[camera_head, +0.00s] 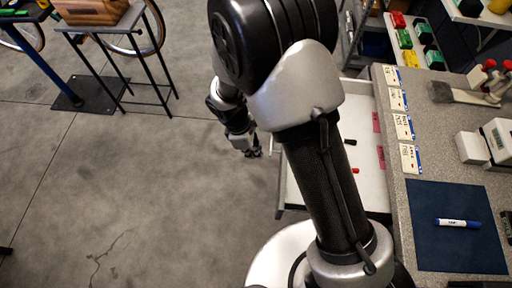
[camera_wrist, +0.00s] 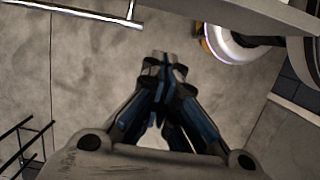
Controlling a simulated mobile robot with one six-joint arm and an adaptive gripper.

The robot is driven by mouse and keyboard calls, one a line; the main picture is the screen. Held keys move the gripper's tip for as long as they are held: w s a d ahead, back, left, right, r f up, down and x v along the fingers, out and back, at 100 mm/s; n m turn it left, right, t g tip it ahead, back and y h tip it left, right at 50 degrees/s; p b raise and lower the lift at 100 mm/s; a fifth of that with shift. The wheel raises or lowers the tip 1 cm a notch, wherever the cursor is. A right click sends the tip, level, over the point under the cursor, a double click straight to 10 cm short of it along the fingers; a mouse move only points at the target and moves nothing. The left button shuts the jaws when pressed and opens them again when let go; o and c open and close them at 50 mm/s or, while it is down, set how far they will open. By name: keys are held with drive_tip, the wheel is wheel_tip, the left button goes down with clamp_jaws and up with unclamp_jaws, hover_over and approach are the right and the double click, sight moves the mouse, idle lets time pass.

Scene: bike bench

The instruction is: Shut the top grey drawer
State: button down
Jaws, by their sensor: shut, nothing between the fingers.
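The top grey drawer (camera_head: 373,190) stands pulled out from the right-hand bench, with its white inside showing. My arm crosses over it and hides much of its middle. A small black item (camera_head: 350,142) and a small red item (camera_head: 355,170) lie in it. My gripper (camera_head: 253,152) is left of the drawer's front, apart from it in the picture, and points down over the floor. In the wrist view my gripper (camera_wrist: 165,63) has its fingertips together with nothing between them. A grey panel edge at the top right of that view may be the drawer; I cannot tell.
The speckled bench top (camera_head: 440,125) holds a dark blue mat (camera_head: 460,255) with a blue marker (camera_head: 458,222), and white label cards (camera_head: 403,128) along its edge. A stand (camera_head: 115,40) is at the upper left. The concrete floor (camera_head: 130,190) left of my gripper is clear.

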drive_tip(key=d+f+b, duration=0.3)
drive_tip(key=d+f, duration=0.2)
drive_tip(key=shift+s+d+f, duration=0.15)
drive_tip(key=shift+d+f, duration=0.1)
drive_tip(key=shift+f, duration=0.15)
drive_tip(key=shift+d, duration=0.1)
